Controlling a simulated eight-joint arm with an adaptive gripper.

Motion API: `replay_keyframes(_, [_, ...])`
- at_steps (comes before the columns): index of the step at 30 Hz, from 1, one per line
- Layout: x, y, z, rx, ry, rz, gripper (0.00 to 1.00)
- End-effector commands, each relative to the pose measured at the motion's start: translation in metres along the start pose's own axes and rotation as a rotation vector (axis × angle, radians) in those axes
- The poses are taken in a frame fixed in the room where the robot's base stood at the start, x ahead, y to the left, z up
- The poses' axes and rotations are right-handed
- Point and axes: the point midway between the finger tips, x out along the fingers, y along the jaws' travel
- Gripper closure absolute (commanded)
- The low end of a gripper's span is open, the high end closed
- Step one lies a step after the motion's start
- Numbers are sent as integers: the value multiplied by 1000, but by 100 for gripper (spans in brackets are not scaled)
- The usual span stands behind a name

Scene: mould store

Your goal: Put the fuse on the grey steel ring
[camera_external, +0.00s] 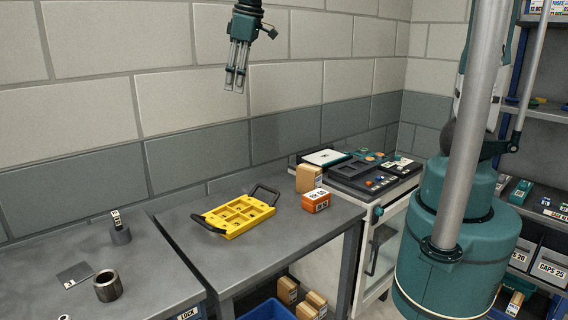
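No part is clearly recognisable as the fuse. An orange box with a white label (316,203) sits near the right edge of the middle bench; its print is too small to read surely. My gripper (235,89) hangs high above the middle bench, pointing down near the wall. Its fingers are apart with nothing visible between them. It touches nothing.
A yellow tray with black handles (240,216) lies on the middle bench. A cardboard box (309,178) stands behind the orange box. A control panel (366,172) is at right.

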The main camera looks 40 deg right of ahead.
Motion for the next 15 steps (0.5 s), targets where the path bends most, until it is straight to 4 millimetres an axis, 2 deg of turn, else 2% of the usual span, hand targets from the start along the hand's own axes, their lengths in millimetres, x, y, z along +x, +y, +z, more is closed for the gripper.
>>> replay_keyframes(1, [-5,6,14,24,8,6,64])
replay_keyframes(15, [-32,41,120,242,96,60,64])
